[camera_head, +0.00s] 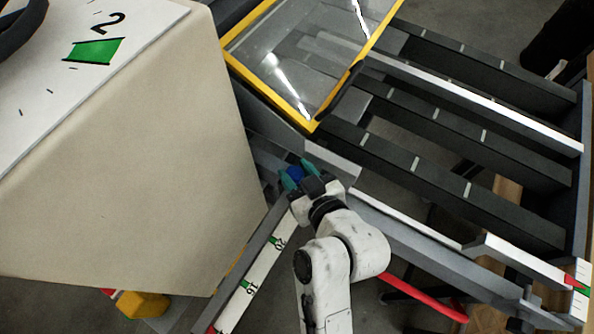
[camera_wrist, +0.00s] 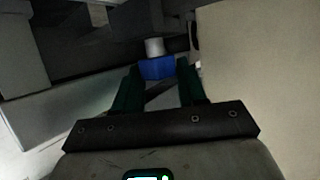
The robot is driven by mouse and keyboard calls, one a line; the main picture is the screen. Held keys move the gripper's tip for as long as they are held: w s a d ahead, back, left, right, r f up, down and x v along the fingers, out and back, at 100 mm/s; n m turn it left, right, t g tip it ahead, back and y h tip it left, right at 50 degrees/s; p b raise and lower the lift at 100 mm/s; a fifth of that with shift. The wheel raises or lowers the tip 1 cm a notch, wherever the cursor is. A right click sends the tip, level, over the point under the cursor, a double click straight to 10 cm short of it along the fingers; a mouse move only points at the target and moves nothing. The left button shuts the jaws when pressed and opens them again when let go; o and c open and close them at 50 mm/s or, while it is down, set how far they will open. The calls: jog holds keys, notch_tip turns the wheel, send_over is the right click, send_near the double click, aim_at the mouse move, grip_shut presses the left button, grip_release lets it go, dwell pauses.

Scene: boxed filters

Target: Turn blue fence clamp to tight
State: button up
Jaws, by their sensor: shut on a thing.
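The blue fence clamp (camera_wrist: 157,68) is a small blue block with a pale round stub behind it. It sits between the tips of my gripper (camera_wrist: 160,82), whose two dark green fingers close on its sides. In the head view the clamp (camera_head: 295,173) shows as a small blue patch between the green fingertips of my gripper (camera_head: 299,175), at the upper end of a pale scale rail. My wrist hides part of the clamp, and I cannot read its tight or loose setting.
A large beige box (camera_head: 130,170) stands close on the left. A yellow-framed clear guard (camera_head: 305,60) and dark slatted rails (camera_head: 450,120) lie behind and to the right. The scale rail (camera_head: 255,280) runs toward the front. A red bar (camera_head: 425,295) is at lower right.

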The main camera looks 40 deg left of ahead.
jog(key=shift+r+m+t+p, duration=0.1)
jog(key=shift+m+t+p, duration=0.3)
jog(key=shift+m+t, duration=0.35)
jog(key=shift+s+t+h, duration=0.1)
jog(key=shift+t+h, duration=0.15)
jog(key=shift+h, duration=0.05)
jog(key=m+t+h+b, duration=0.1)
jog(key=m+t, duration=0.1)
jog(key=shift+a+m, duration=0.1)
jog(key=shift+m, duration=0.25)
jog(key=m+t+h+b, duration=0.1)
jog(key=b, duration=0.1)
jog(key=m+t+h+b, duration=0.2)
jog(key=m+h+b, duration=0.1)
jog(key=shift+s+a+f+t+b, duration=0.15)
jog(key=shift+a+f+t+b, duration=0.1)
jog(key=shift+t+b, duration=0.1)
jog(key=m+h+b, duration=0.1)
jog(key=m+t+h+b, duration=0.1)
jog(key=shift+r+m+h, duration=0.2)
jog(key=shift+m+h, duration=0.1)
jog(key=shift+h, duration=0.1)
jog(key=shift+a+m+t+h+b, duration=0.1)
jog(key=shift+m+t+h+b, duration=0.25)
jog(key=shift+m+h+b, duration=0.7)
jog(key=shift+r+m+h, duration=0.1)
jog(key=shift+m+h, duration=0.25)
jog(key=shift+h, duration=0.1)
